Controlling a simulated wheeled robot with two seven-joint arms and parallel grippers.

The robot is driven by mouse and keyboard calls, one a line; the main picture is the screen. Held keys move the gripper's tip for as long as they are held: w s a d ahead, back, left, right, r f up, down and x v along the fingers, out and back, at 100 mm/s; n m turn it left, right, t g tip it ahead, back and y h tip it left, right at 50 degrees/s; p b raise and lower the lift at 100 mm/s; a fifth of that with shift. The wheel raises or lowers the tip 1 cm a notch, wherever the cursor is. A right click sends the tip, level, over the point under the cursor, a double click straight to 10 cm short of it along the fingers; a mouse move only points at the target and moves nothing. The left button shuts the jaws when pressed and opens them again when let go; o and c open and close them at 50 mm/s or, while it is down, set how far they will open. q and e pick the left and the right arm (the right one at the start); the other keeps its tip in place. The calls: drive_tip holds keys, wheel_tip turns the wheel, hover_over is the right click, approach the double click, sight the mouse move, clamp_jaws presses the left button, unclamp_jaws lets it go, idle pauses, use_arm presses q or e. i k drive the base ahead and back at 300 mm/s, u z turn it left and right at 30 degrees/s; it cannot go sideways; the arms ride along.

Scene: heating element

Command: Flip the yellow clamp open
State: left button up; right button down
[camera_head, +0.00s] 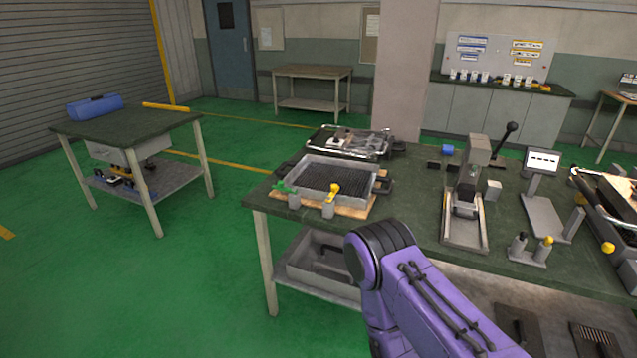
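The yellow clamp (333,190) stands at the front edge of a grey metal tray (369,186) on the dark green workbench. Its yellow handle points up, and its grey base (328,210) rests on a wooden board under the tray. A green clamp (285,188) stands to its left at the same tray. At this size I cannot tell whether the yellow clamp is gripping the tray edge. Neither of my grippers shows. A purple link of one of my arms (430,305) rises from the bottom, in front of the bench and below the clamp.
A press with a black lever (473,170) stands right of the tray. A second metal tray (325,137) with parts lies behind it. A small stand with a yellow knob (545,246) is at the front right. The bench front between tray and press is clear.

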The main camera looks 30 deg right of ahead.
sight(334, 188)
drive_tip(key=u, duration=0.3)
drive_tip(key=i, duration=1.2)
drive_tip(key=z, duration=0.75)
